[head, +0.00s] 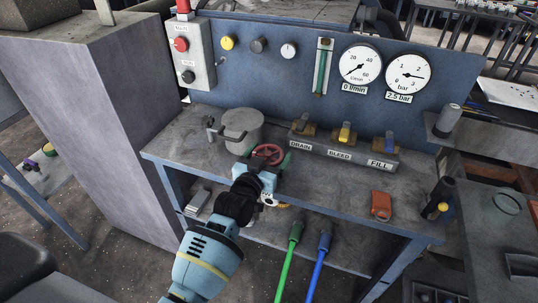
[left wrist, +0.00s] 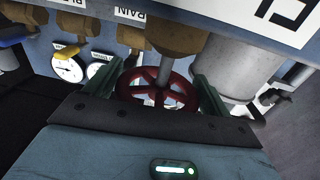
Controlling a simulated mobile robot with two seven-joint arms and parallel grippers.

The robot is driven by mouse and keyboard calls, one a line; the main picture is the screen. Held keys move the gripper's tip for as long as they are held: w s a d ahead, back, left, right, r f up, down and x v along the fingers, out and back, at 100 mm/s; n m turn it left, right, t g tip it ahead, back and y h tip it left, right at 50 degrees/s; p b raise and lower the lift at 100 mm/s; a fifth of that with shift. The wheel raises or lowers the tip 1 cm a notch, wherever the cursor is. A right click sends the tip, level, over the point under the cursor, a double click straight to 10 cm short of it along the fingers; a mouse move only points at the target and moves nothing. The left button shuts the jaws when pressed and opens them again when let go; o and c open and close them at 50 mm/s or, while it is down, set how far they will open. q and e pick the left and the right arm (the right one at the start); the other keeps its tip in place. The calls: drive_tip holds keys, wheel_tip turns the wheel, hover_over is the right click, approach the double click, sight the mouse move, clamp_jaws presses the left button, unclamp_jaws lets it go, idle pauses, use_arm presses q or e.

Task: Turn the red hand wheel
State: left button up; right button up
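The red hand wheel (head: 268,153) is on the bench front, below the pot and left of the valve row. In the left wrist view the wheel (left wrist: 157,92) shows its rim, spokes and centre stem. My left gripper (head: 267,159) is at the wheel, its green fingers on opposite sides of the rim. In the left wrist view the fingers of my left gripper (left wrist: 158,83) are wide apart, with the wheel between them. I cannot tell whether they touch the rim. My gripper body hides what lies below the wheel. My right gripper is not in view.
A grey pot (head: 242,131) stands just behind the wheel. The valve block (head: 342,152), labelled DRAIN, BLEED and FILL, is to its right. A blue panel (head: 330,108) with gauges rises behind. An orange item (head: 381,205) lies right.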

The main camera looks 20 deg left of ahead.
use_arm(q)
drive_tip(key=c, duration=0.6)
drive_tip(key=shift+o, duration=0.2)
drive_tip(key=shift+r+m+h, duration=0.15)
drive_tip(key=shift+m+h, duration=0.35)
drive_tip(key=shift+h, duration=0.3)
drive_tip(key=shift+m+g+h+b, duration=0.3)
drive_tip(key=shift+m+h+b, duration=0.25)
drive_tip(key=shift+m+h, duration=0.4)
drive_tip(key=shift+h, duration=0.45)
drive_tip(key=shift+g, duration=0.3)
drive_tip(key=shift+d, duration=0.1)
